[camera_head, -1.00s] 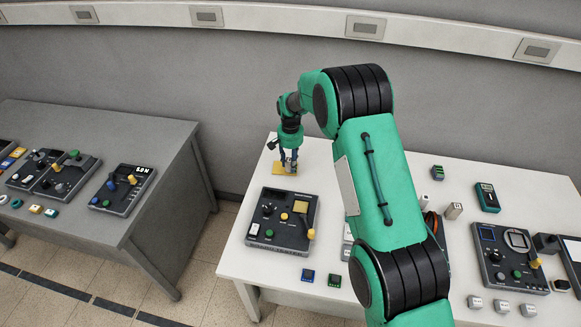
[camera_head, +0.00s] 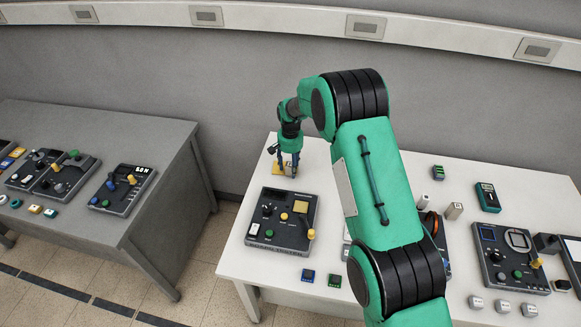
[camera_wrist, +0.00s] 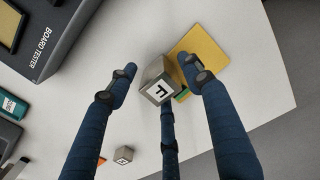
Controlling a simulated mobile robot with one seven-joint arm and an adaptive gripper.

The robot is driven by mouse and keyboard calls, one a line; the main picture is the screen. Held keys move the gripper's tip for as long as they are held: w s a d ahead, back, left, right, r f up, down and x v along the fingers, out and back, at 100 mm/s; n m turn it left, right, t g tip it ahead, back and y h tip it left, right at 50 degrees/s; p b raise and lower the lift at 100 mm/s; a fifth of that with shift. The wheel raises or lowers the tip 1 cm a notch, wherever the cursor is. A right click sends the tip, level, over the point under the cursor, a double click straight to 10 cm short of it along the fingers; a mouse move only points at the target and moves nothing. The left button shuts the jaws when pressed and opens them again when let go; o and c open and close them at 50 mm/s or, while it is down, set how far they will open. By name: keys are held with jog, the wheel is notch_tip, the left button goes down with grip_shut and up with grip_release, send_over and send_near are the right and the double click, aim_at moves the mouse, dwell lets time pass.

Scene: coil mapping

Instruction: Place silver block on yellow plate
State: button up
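The silver block (camera_wrist: 157,82) has a white face with a black F. In the wrist view it is between my gripper's blue fingers, with a narrow gap at the left finger. My gripper (camera_wrist: 157,72) looks open around it; it also shows in the head view (camera_head: 288,167). The yellow plate (camera_wrist: 206,60) lies on the white table, partly behind the right finger. The block overlaps the plate's near-left side in the wrist view. I cannot tell whether it rests fully on the plate. A small green patch shows beside the block.
A dark board tester (camera_head: 283,220) stands just in front of the plate. Another grey block (camera_wrist: 123,155) lies apart. More panels (camera_head: 508,256) and small blocks are at the right. A grey table (camera_head: 150,140) stands left across a gap.

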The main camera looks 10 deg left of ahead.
aim_at(291, 164)
jog(key=shift+r, duration=0.1)
notch_tip(291, 164, up, 12)
jog(key=p, duration=0.1)
jog(key=shift+p, duration=0.35)
jog(key=shift+r, duration=0.1)
dwell(1.0)
